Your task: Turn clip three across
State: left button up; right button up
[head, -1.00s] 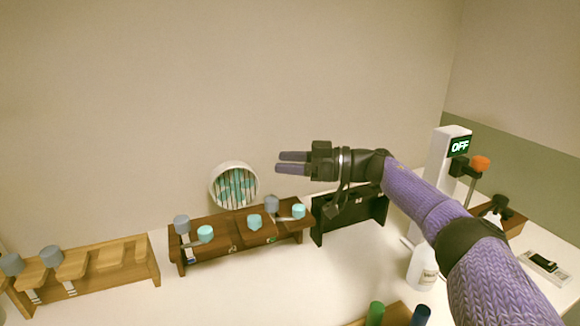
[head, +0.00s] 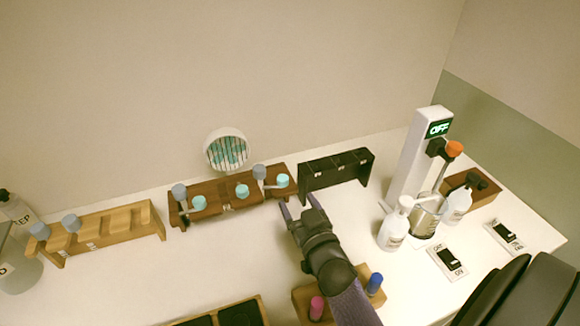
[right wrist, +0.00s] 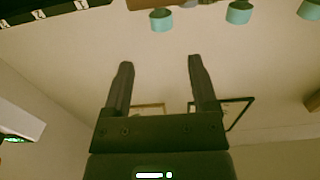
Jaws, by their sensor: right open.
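A dark brown rack (head: 222,208) stands against the back wall. Teal-capped pieces stick out along it at the left (head: 199,202), middle (head: 242,191) and right (head: 282,181). Grey knobs rise at its left (head: 179,190) and right (head: 259,172). I cannot tell which piece is clip three. My right gripper (head: 295,203) is open and empty, just in front of the rack's right end, fingers pointing at it. In the right wrist view the fingers (right wrist: 157,75) are apart with nothing between them; teal caps (right wrist: 239,13) show beyond. My left gripper is not in view.
A light wooden rack (head: 110,228) with grey knobs stands left, a black rack (head: 336,170) right. A white pump bottle (head: 394,230) and a stand with an OFF display (head: 438,129) are further right. Pink (head: 317,307) and blue (head: 375,283) capped bottles flank my right forearm.

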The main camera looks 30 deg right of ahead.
aim_at(283, 177)
jog(key=b+x, duration=0.1)
jog(key=x, duration=0.7)
jog(key=shift+w+a+f+b, duration=0.1)
jog(key=shift+w+b, duration=0.05)
jog(key=shift+b, duration=0.15)
jog(key=shift+w, duration=0.4)
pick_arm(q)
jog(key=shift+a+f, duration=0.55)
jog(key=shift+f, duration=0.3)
pick_arm(e)
grip_shut()
jog(key=shift+r+n+y+p, duration=0.3)
jog(key=shift+n+y+p, duration=0.4)
jog(key=shift+y, duration=0.2)
jog(key=n+y, duration=0.1)
jog(key=y, duration=0.1)
jog(key=shift+f+y, duration=0.15)
jog(key=shift+y, duration=0.15)
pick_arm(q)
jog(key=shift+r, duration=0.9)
pick_arm(e)
jog(key=shift+n+y, duration=0.3)
jog(key=shift+n, duration=0.1)
